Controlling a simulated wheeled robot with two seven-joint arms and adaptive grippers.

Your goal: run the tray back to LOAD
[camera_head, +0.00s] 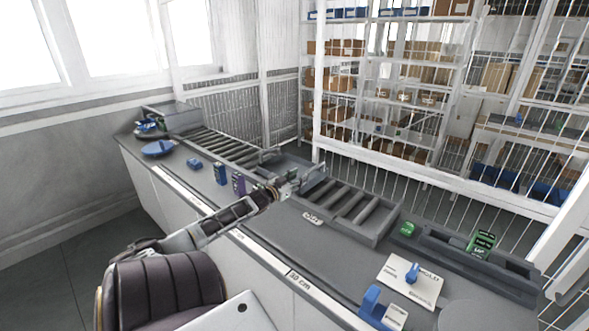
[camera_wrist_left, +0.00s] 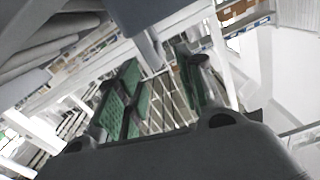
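My left gripper (camera_head: 308,183) is over the middle of the counter, beside the near end of the right roller section (camera_head: 345,202). In the left wrist view its two green-padded fingers (camera_wrist_left: 160,88) stand apart with nothing seen between them. A grey tray-like piece (camera_head: 284,164) sits in the gap between the roller sections, partly hidden by the gripper; I cannot tell for sure that it is the tray. A white panel (camera_head: 398,285) with lettering that seems to read HOLD carries a blue knob (camera_head: 412,272). My right gripper is out of view.
The left roller section (camera_head: 225,148) runs to a clear-sided box (camera_head: 175,116). A blue dish (camera_head: 158,148), a blue block (camera_head: 194,164) and small upright boxes (camera_head: 221,174) stand along it. At right are a green button (camera_head: 407,228), a green sign (camera_head: 481,243) and a blue holder (camera_head: 374,306). White fencing runs behind.

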